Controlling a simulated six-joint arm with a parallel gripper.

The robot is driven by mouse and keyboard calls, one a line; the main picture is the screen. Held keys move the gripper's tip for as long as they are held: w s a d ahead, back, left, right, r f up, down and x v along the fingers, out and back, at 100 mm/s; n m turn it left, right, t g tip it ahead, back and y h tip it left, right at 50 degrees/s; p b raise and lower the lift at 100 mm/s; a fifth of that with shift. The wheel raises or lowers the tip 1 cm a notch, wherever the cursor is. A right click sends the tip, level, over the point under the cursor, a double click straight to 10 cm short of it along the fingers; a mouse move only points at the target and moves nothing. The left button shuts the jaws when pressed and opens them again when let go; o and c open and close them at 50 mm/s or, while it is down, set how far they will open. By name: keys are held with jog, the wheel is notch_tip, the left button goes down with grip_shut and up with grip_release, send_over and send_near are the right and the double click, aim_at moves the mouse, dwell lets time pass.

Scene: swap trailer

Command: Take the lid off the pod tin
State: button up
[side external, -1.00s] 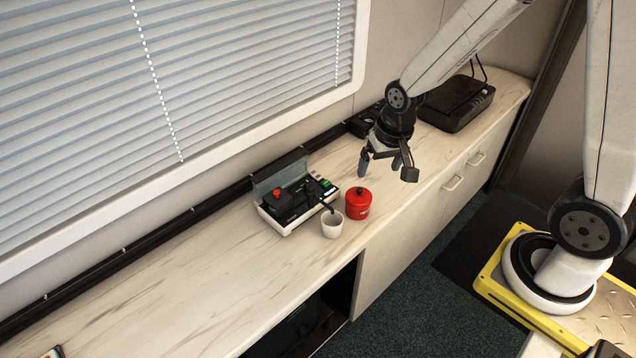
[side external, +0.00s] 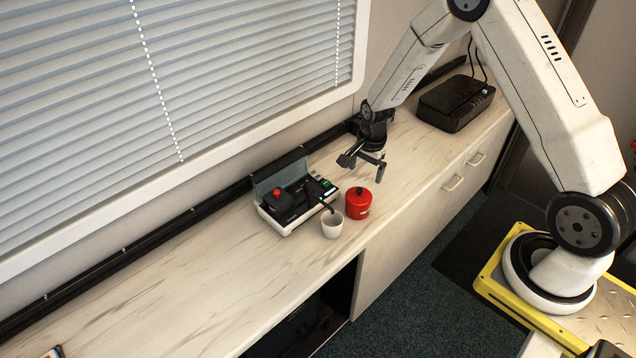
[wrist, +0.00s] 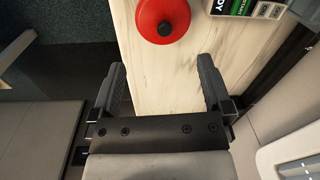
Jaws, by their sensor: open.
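The red pod tin (side external: 358,206) stands upright on the counter, with its red lid (side external: 359,195) on and a dark knob on top. In the wrist view the lid (wrist: 150,22) shows from above at the top, beyond the fingertips. My gripper (side external: 362,168) is open and empty, above the counter behind the tin and apart from it. In the wrist view its two fingers (wrist: 162,78) are spread wide with bare counter between them.
A white cup (side external: 332,225) stands close to the tin's left. A coffee machine (side external: 292,198) with an open lid stands behind the cup. A black box (side external: 455,103) sits at the counter's far right.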

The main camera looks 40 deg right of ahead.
aim_at(361, 190)
jog(key=shift+f, duration=0.1)
jog(key=shift+w+f, duration=0.1)
jog(key=shift+f, duration=1.1)
jog(key=shift+f, duration=0.1)
jog(key=shift+w+a+f, duration=0.1)
jog(key=shift+f, duration=1.15)
jog(key=shift+w+f, duration=0.1)
jog(key=shift+f, duration=1.1)
jog(key=shift+s, duration=0.1)
jog(key=c, duration=1.3)
jog(key=shift+o, duration=0.2)
jog(key=shift+f, duration=0.1)
